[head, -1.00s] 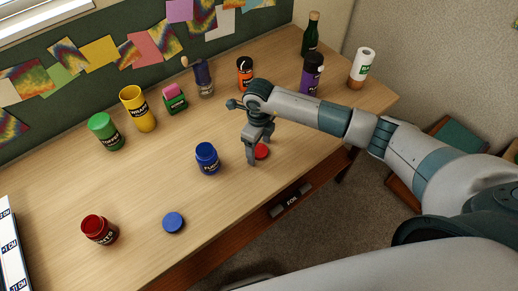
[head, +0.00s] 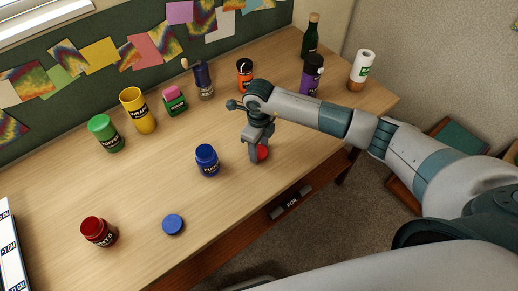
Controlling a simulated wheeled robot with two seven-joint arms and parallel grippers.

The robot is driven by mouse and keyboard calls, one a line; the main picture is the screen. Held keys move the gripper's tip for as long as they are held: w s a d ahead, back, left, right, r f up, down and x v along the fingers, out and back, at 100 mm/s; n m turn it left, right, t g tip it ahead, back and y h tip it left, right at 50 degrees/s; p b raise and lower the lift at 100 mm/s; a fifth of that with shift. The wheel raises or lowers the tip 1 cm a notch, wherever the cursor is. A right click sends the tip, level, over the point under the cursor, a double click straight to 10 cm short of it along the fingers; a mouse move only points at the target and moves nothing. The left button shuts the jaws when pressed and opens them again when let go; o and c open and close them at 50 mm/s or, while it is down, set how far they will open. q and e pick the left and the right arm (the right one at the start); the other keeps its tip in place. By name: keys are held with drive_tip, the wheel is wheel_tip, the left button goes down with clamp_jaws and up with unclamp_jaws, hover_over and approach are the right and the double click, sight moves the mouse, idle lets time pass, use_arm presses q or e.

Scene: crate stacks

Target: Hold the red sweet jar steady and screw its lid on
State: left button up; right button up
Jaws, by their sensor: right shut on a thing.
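The red sweet jar (head: 99,232) stands upright and open at the front left of the desk, with no lid on it. A red lid (head: 263,153) is at my right gripper (head: 257,157), near the desk's front edge. The right gripper is shut on the red lid, low at the desk surface, and its fingers partly hide the lid. The jar is well to the left of this gripper. My left gripper is not in view.
An open-looking blue jar (head: 207,161) stands between the red jar and my right gripper. A blue lid (head: 173,224) lies on the desk (head: 150,190) near the front edge. Green (head: 106,134), yellow (head: 138,111) and other containers stand along the back.

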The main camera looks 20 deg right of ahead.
sight(260, 152)
drive_tip(key=shift+w+r+b, duration=0.1)
drive_tip(key=shift+r+b, duration=0.4)
drive_tip(key=shift+r, duration=0.15)
drive_tip(key=shift+s+r+b, duration=0.2)
drive_tip(key=shift+r+b, duration=0.45)
drive_tip(key=shift+r, duration=0.55)
drive_tip(key=s+d+r+b, duration=0.3)
drive_tip(key=s+r, duration=0.4)
drive_tip(key=s, duration=0.3)
drive_tip(key=shift+s+d+b, duration=0.35)
drive_tip(key=shift+d, duration=0.15)
